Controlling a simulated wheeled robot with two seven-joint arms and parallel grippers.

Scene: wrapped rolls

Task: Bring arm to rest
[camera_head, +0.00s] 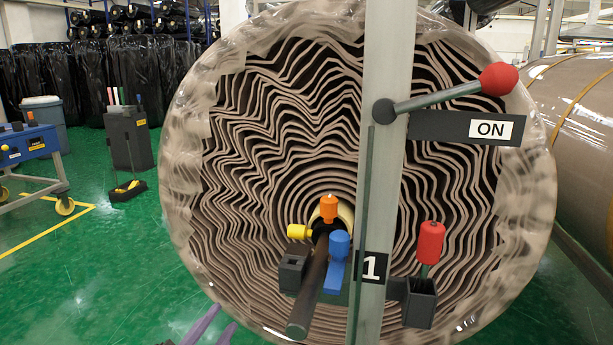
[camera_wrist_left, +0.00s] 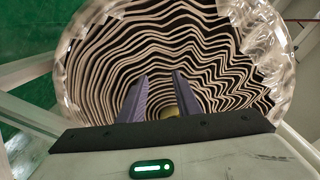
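My left gripper (camera_head: 214,322) shows at the bottom edge of the head view, left of the post, with only its two purple fingertips in the picture. In the left wrist view its two fingers (camera_wrist_left: 159,98) stand apart with nothing between them, pointing at the end of a large wrapped roll (camera_wrist_left: 105,50). My right gripper is in neither view. The same roll (camera_head: 240,130) fills the middle of the head view.
A grey post (camera_head: 388,60) carries a red-knobbed lever (camera_head: 440,97) and an "ON" sign (camera_head: 490,129). A dark bar (camera_head: 310,290) with orange, yellow and blue knobs sticks out in front of the roll. A red-handled piece (camera_head: 431,242) stands right.

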